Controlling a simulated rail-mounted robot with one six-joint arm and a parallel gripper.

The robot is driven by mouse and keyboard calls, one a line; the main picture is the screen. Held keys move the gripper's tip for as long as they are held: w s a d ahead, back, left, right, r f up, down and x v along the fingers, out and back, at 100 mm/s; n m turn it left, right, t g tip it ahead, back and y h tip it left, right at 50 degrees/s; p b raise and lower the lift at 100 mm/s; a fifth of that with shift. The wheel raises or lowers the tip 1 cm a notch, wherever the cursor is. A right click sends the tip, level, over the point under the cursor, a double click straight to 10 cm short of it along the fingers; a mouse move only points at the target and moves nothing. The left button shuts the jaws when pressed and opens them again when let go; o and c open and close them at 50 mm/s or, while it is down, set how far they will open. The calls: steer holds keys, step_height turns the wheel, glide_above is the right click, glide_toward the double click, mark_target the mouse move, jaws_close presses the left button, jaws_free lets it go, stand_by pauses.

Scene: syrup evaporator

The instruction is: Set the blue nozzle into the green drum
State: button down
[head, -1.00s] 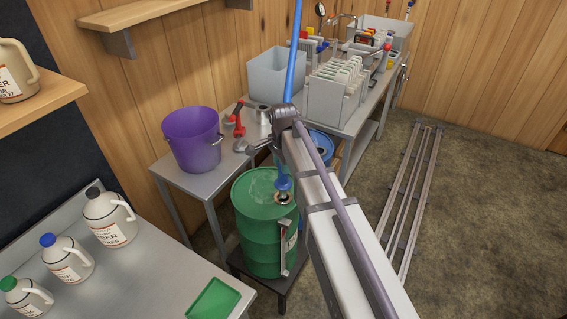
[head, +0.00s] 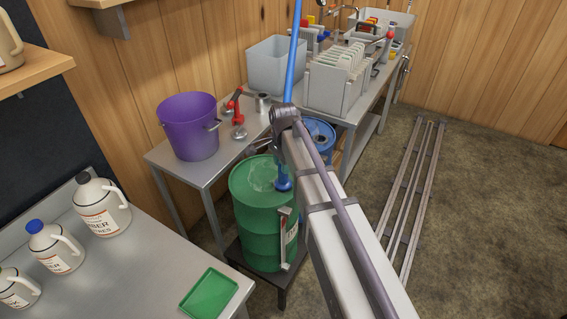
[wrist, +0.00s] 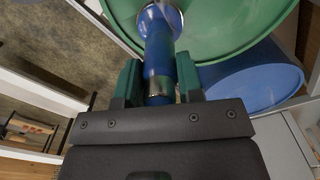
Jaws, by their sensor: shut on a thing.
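The green drum (head: 262,215) stands on a dark low stand in the middle of the head view; its lid also fills the top of the wrist view (wrist: 235,25). The blue nozzle (head: 283,183) is upright at the right part of the drum's lid, and it also shows in the wrist view (wrist: 158,55). Its far end meets a pale ring (wrist: 176,17) around the lid's opening; how deep it sits is hidden. My gripper (wrist: 158,88) is shut on the nozzle, with a finger on each side. In the head view my arm largely hides the gripper.
A blue drum (head: 320,134) stands close behind the green one. A side table with a purple bucket (head: 188,128) and a red-handled tool (head: 237,112) is at the left. Jugs and a green tray (head: 209,294) are on the front bench. A blue hose (head: 293,60) hangs from above.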

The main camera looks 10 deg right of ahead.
steer(key=c, duration=0.7)
jaws_free()
steer(key=shift+f, duration=0.1)
steer(key=shift+o, duration=0.6)
steer(key=o, duration=0.5)
steer(key=shift+o, duration=0.2)
step_height(320, 180, up, 8)
steer(key=p, duration=0.8)
